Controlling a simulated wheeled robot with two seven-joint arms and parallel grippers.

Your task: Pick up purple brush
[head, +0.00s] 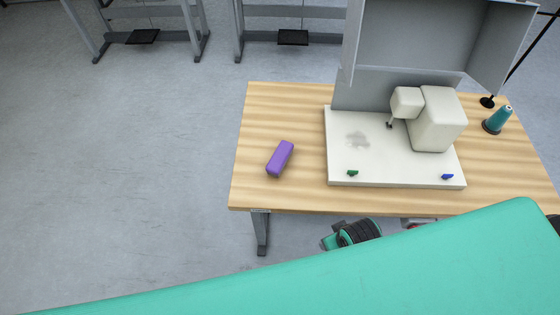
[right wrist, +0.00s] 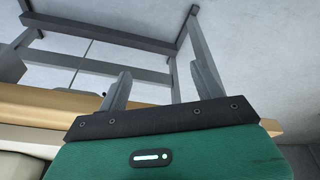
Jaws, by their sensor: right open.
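The purple brush (head: 280,159) is a block-like purple object lying on the left part of the wooden table (head: 275,105) in the head view, tilted slightly and clear of other things. My right gripper (right wrist: 160,72) shows in the right wrist view with its two fingers apart and nothing between them. The brush is not visible in that view, and the gripper is not at the brush. My left gripper is in neither view.
A white machine (head: 437,118) stands on a pale base plate (head: 345,175) right of the brush, with a grey panel behind. A small green part (head: 352,173) and a blue part (head: 447,177) are on the plate. Table around the brush is free.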

